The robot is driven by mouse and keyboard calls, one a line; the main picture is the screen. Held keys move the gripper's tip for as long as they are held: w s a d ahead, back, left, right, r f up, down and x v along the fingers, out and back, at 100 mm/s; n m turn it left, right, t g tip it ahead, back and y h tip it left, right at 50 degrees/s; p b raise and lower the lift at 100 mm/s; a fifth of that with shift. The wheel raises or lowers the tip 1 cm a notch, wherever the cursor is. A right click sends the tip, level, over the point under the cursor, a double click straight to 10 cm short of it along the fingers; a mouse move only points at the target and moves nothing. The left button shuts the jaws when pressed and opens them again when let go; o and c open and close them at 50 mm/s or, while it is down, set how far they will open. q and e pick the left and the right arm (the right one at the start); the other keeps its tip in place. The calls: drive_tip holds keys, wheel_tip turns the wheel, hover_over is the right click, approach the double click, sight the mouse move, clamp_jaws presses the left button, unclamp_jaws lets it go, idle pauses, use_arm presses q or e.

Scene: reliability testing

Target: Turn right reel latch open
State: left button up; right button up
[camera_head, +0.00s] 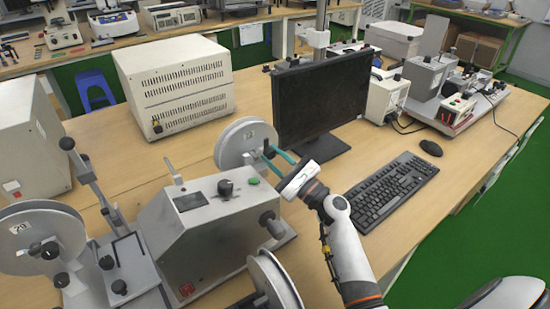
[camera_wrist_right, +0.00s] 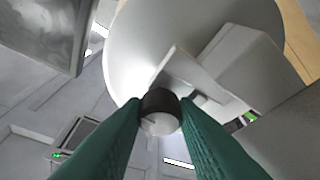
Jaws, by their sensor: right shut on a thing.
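A pale round reel (camera_head: 236,139) stands upright behind the grey reel machine (camera_head: 200,235) and beside the monitor. My right gripper (camera_head: 270,151), with green fingers, reaches its hub from the right. In the right wrist view, the two green fingers (camera_wrist_right: 160,118) close on the reel latch (camera_wrist_right: 160,101), a small dark knob with a pale end. The pale reel disc (camera_wrist_right: 135,50) lies behind it. The fingers hide the knob's sides, and its turn angle is hard to tell. My left gripper is not in view.
A black monitor (camera_head: 322,100) stands close behind my right gripper. A keyboard (camera_head: 391,190) and mouse (camera_head: 431,148) lie right of my arm. Another reel (camera_head: 40,238) is at the left, and one (camera_head: 278,282) is at the bottom. A vented box (camera_head: 175,83) stands behind.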

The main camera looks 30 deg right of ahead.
drive_tip(key=o, duration=1)
drive_tip(key=b+v, duration=0.3)
drive_tip(key=v, duration=0.9)
drive_tip(key=shift+b, duration=0.3)
drive_tip(key=shift+r, duration=0.1)
